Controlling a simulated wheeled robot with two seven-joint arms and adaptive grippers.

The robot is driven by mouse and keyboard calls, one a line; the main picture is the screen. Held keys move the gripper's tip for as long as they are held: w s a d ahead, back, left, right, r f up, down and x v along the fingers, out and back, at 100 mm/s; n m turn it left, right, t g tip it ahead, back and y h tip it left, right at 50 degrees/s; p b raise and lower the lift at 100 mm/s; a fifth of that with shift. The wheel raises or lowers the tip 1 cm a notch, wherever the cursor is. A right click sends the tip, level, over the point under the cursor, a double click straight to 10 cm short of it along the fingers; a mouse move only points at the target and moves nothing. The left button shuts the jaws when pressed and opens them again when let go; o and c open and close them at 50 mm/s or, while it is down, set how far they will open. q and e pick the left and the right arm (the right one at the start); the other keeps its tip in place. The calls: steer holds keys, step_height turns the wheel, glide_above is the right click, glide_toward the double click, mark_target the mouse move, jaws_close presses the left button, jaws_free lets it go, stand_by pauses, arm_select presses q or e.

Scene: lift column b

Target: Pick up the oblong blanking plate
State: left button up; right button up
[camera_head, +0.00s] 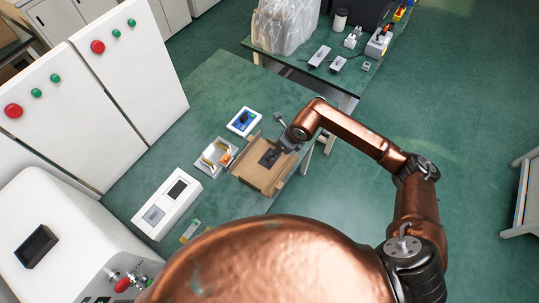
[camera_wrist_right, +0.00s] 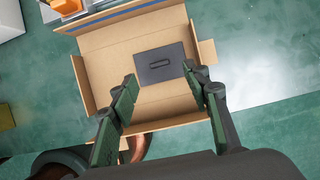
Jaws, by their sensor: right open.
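The blanking plate, a dark grey flat plate with an oblong raised or recessed shape in its middle, lies in an open cardboard box (camera_head: 247,173). The plate (camera_wrist_right: 160,63) shows whole in the right wrist view, and partly beside the gripper in the head view (camera_head: 267,158). My right gripper (camera_wrist_right: 160,76) is open and empty, its fingertips on either side of the plate's near part in the wrist view. The height between fingertips and plate is hard to tell. In the head view, my right gripper (camera_head: 279,150) is over the box. My left gripper is out of view.
The box walls (camera_wrist_right: 85,80) stand around the plate. On the green table, a tray with an orange part (camera_head: 213,158), a blue-faced device (camera_head: 243,122) and a white panel box (camera_head: 168,203) stand nearby. A second table (camera_head: 340,80) with parts is behind.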

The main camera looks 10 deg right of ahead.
steer(key=shift+x, duration=1.05)
steer(key=x, duration=0.5)
steer(key=shift+s, duration=0.15)
steer(key=c, duration=1)
steer(key=shift+d+r, duration=0.1)
